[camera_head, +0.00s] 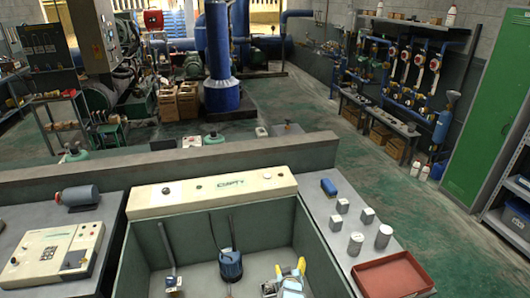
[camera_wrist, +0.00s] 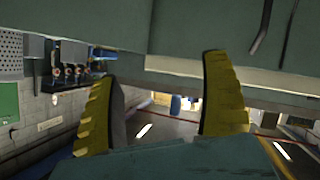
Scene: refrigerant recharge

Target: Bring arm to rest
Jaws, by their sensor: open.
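My gripper (camera_head: 290,267) shows at the bottom of the head view, low in the open green-walled bay of the workstation (camera_head: 140,245), right of its middle. In the wrist view its two yellow ribbed fingers (camera_wrist: 158,70) stand wide apart with nothing between them. The rest of my arm is not clear in the head view. Dark green-grey panels fill the top of the wrist view, close beyond the fingers.
A blue-and-black pump-like unit (camera_head: 230,264) stands in the bay left of my gripper, with upright dark rods. The right-hand counter holds several small blocks and cylinders and a red tray (camera_head: 392,277). A beige control box (camera_head: 52,252) and grey motor (camera_head: 80,196) are at left.

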